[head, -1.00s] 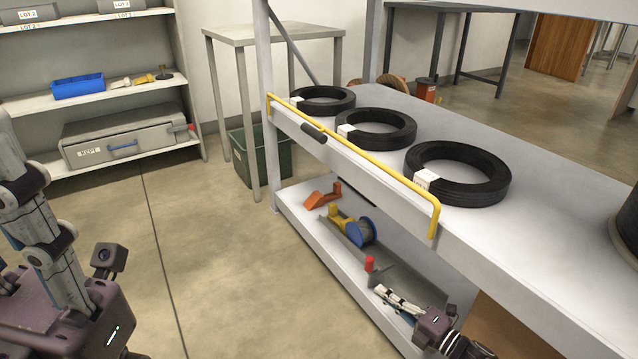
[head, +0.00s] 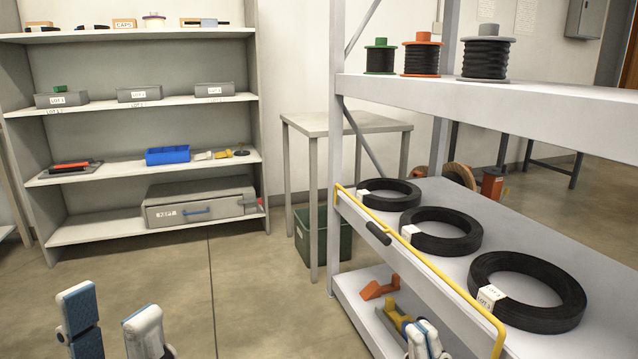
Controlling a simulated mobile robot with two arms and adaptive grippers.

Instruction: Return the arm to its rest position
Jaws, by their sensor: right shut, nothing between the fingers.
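My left gripper (head: 108,312) stands at the bottom left of the head view. Its two white and blue fingers point up and are spread apart, with only floor between them. My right gripper (head: 424,338) is at the bottom edge, in front of the rack's lower shelf. Its fingers are together and nothing shows between them. Both arms behind the grippers are cut off by the lower edge of the view.
The rack's yellow rail (head: 420,258) and lower shelf (head: 350,290) are close to my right gripper. Black cable coils (head: 526,290) lie on the middle shelf. A yellow part (head: 392,316) is beside the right fingers. Floor (head: 250,300) is open between the grippers.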

